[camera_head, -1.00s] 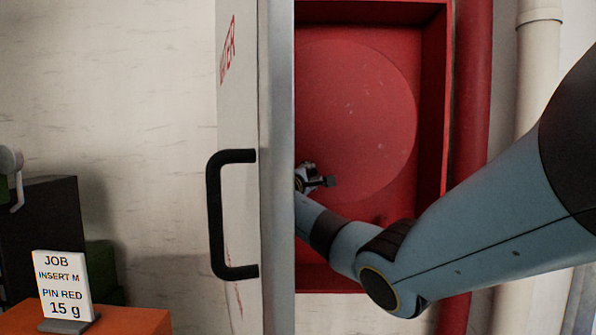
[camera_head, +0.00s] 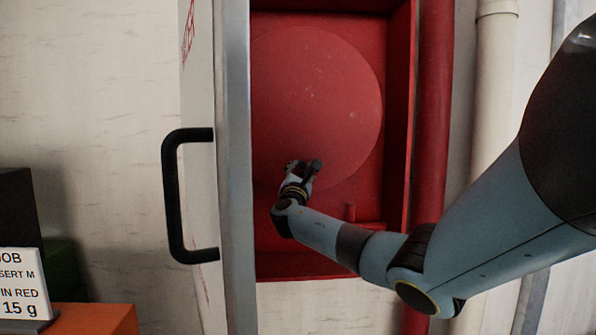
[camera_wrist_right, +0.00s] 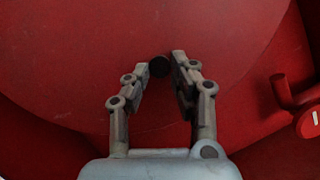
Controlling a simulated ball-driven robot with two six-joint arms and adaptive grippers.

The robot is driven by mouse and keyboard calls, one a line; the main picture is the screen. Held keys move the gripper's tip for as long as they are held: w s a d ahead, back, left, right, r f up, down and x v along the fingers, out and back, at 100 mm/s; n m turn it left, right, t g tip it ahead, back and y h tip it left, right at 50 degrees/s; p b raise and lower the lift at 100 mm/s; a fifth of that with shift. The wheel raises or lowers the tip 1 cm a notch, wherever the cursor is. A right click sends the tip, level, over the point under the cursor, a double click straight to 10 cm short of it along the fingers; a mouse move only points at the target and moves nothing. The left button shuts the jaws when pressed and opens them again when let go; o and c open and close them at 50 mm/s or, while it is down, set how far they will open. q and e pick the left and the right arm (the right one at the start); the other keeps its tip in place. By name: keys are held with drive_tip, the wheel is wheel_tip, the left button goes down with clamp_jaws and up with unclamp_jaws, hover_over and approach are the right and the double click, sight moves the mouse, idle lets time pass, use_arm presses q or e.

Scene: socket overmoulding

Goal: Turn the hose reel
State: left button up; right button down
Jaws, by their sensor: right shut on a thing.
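The hose reel (camera_head: 320,95) is a large round red disc inside the open red cabinet. Its left part is hidden behind the cabinet door. In the right wrist view its red face (camera_wrist_right: 110,40) fills most of the picture. A small dark round handle (camera_wrist_right: 159,67) stands on the face near its lower rim. My right gripper (camera_head: 304,165) is at the lower part of the disc. In the right wrist view its fingertips (camera_wrist_right: 164,68) are shut on the dark handle, one on each side. My left gripper is not in view.
The cabinet door (camera_head: 236,150), with a black handle (camera_head: 172,200), stands open left of my right wrist. A red valve-like part (camera_wrist_right: 293,95) is right of the reel. Red and cream pipes run at right. A job sign (camera_head: 20,283) stands at lower left.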

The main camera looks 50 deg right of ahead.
drive_tip(key=shift+r, duration=0.15)
drive_tip(key=c, duration=1.5)
unclamp_jaws()
drive_tip(key=o, duration=0.4)
drive_tip(key=shift+w+d, duration=0.1)
drive_tip(key=shift+d, duration=0.05)
drive_tip(key=v, duration=1.2)
